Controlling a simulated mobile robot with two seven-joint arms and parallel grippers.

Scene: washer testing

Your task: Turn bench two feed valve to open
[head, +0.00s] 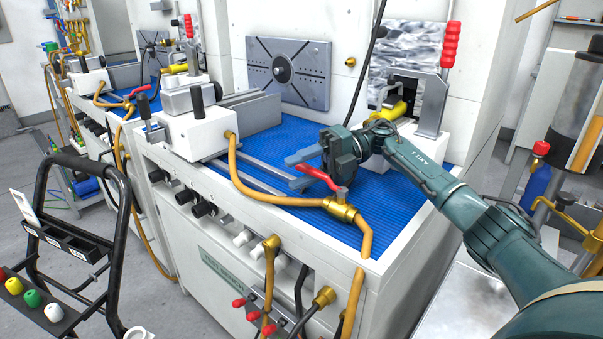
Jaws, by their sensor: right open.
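A brass valve (341,208) with a red lever (318,178) sits at the front right edge of the near bench's blue mat (395,207). Its lever points up and left from the body, toward the back of the bench. A similar red-lever valve (138,91) is on the farther bench at the left. My left gripper is out of view.
An orange hose (258,197) runs to the valve and down the bench front. A white clamp block (198,133) stands left on the mat, and a red-handled fixture (433,105) stands behind my right arm. A black cart (75,245) stands at lower left.

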